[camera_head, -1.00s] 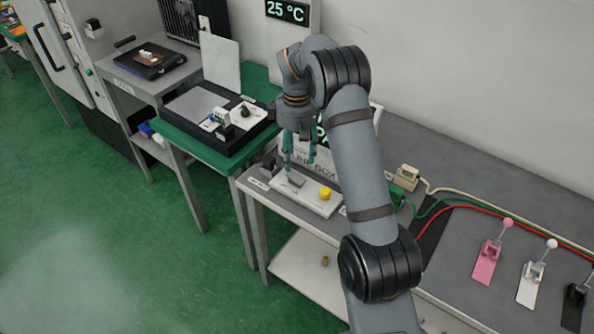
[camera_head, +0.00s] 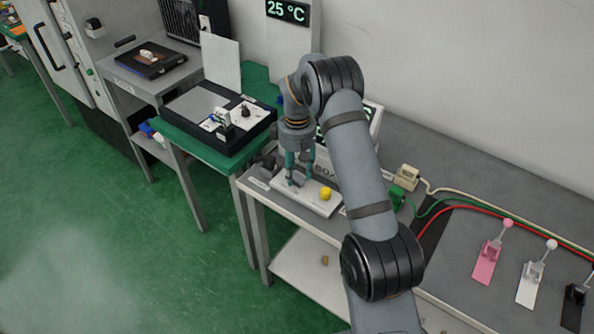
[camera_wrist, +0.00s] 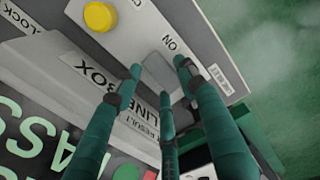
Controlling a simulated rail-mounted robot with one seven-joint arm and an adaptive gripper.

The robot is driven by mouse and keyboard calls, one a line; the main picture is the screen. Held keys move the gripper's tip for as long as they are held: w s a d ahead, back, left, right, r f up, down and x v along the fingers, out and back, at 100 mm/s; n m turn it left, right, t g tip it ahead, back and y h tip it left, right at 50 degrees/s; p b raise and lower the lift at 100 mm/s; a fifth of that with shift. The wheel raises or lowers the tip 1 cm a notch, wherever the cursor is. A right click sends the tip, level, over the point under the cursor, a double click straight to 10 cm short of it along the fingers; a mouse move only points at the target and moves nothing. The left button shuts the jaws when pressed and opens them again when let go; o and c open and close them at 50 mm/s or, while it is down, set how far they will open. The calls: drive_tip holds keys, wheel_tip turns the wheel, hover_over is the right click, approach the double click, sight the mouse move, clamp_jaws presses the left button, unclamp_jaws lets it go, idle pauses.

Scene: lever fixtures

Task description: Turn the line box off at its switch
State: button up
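The line box (camera_head: 318,204) is a pale panel on the grey bench with a yellow round button (camera_head: 325,193). The wrist view shows its "LINE BOX" label, the yellow button (camera_wrist: 100,16) and a flat grey switch piece (camera_wrist: 158,72) beside the word "ON". In the head view the switch is mostly hidden by my fingers. My gripper (camera_head: 299,180) points down over the switch end of the panel. In the wrist view my gripper's (camera_wrist: 160,78) teal fingers are spread around the switch, with nothing held. Contact with the switch cannot be told.
A display (camera_wrist: 40,135) with green lettering stands close behind the box. A green table (camera_head: 205,150) with a black tray is to the left. Green, red and cream cables and pink, white and black levers (camera_head: 487,262) lie to the right.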

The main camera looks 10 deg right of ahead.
drive_tip(key=c, duration=0.8)
drive_tip(key=p, duration=0.3)
drive_tip(key=shift+w+a+r+g+h, duration=0.1)
drive_tip(key=shift+a+r+g+h, duration=0.05)
drive_tip(key=shift+r+g+h, duration=0.2)
drive_tip(key=shift+w+a+f+g+h+p, duration=0.2)
drive_tip(key=shift+g+p, duration=0.25)
drive_tip(key=shift+p, duration=0.6)
drive_tip(key=shift+d+f+g+h, duration=0.15)
drive_tip(key=shift+f+g+h, duration=0.15)
drive_tip(key=shift+h, duration=0.15)
drive_tip(key=shift+w, duration=0.1)
drive_tip(key=shift+r+g, duration=0.1)
drive_tip(key=shift+g, duration=0.2)
drive_tip(key=o, duration=1.2)
drive_tip(key=shift+c, duration=0.2)
